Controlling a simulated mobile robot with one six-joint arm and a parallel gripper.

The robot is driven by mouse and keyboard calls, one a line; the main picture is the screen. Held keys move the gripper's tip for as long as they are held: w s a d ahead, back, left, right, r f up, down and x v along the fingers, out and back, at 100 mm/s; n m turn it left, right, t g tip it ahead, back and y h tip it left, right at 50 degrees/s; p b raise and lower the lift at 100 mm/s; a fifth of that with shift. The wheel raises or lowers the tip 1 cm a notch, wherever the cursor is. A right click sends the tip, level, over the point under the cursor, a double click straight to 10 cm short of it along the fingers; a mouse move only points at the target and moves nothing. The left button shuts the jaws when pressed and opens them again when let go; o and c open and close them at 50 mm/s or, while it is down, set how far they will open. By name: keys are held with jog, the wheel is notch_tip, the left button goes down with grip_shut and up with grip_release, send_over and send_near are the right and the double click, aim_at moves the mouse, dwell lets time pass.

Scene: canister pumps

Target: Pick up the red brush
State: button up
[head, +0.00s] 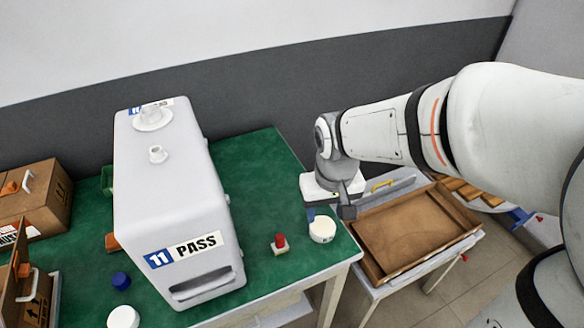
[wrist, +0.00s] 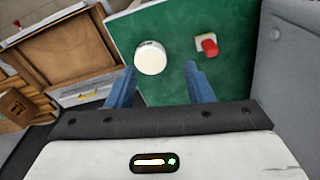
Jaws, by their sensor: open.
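The red brush (head: 280,243) is a small red piece on a pale block, on the green table to the right of the big white canister. In the wrist view the red brush (wrist: 207,46) is beyond the right fingertip, apart from it. My gripper (wrist: 160,80) is open, with two blue fingers and nothing between them. In the head view my gripper (head: 326,208) hangs above the table's right edge, to the right of the brush; its fingers are partly hidden there.
A white round cap (head: 322,231) is near the gripper; the same cap (wrist: 150,58) lies ahead of the fingers. The white canister (head: 170,200) marked "11 PASS" stands left of the brush. A wooden tray (head: 410,232) is at right.

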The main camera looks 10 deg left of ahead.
aim_at(279, 236)
jog(key=a+f, duration=0.1)
jog(key=a, duration=0.2)
jog(key=a+f+n, duration=0.1)
jog(key=a+f, duration=0.1)
jog(key=a, duration=0.1)
jog(key=a+f+n+g, duration=0.1)
jog(key=a, duration=0.3)
jog(key=shift+s+a+f, duration=0.1)
jog(key=shift+f, duration=0.3)
jog(key=shift+a+f, duration=0.15)
jog(key=shift+f, duration=0.15)
jog(key=f, duration=0.5)
jog(key=w+f, duration=0.1)
jog(key=f, duration=0.1)
jog(key=shift+d+f+p, duration=0.15)
jog(key=shift+d+p, duration=0.05)
jog(key=shift+p, duration=0.15)
jog(key=shift+c, duration=0.5)
grip_shut()
notch_tip(279, 236, up, 10)
jog(key=shift+r, duration=0.1)
